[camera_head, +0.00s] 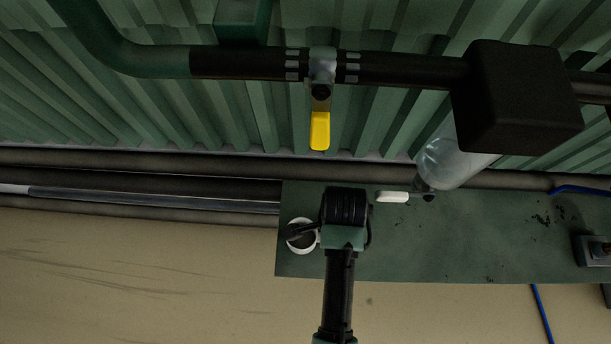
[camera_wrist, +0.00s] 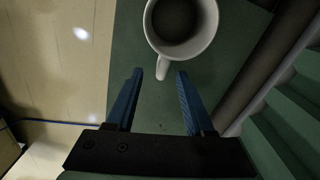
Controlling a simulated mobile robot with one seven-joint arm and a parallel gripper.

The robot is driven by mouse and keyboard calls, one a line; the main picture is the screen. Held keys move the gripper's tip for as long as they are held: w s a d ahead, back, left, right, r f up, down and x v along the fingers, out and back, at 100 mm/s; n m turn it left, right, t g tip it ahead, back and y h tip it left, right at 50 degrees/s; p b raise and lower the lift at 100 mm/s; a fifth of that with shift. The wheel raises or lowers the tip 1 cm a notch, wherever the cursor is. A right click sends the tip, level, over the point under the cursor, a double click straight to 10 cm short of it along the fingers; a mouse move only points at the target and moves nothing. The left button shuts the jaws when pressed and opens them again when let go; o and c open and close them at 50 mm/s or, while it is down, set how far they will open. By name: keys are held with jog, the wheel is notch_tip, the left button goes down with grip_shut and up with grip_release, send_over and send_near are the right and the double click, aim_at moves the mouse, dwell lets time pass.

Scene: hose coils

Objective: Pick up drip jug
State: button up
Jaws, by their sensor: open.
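The drip jug, a white round vessel with a handle (camera_head: 303,249), sits at the left end of the green board in the head view, partly hidden by my dark gripper (camera_head: 302,232). In the wrist view the jug (camera_wrist: 208,38) is at the top, its open mouth facing the camera and its interior dark. Its handle points down toward my gripper (camera_wrist: 160,75). My gripper is open, with its two blue fingers apart. The handle's end lies at the gap between the fingertips, with space on both sides. I cannot tell whether anything touches.
A dark pipe (camera_head: 410,70) with a yellow valve lever (camera_head: 319,131) runs above the green board (camera_head: 470,240). A black box (camera_head: 515,98) and clear bottle (camera_head: 447,164) hang at right. A small white object (camera_head: 392,197) lies beside my arm. A socket-like device (camera_head: 597,250) is far right.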

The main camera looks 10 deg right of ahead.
aim_at(311, 237)
notch_tip(311, 237, down, 7)
jog(key=shift+d+r+b, duration=0.15)
jog(key=shift+r+b, duration=0.05)
jog(key=shift+b, duration=0.3)
grip_shut()
dwell(1.2)
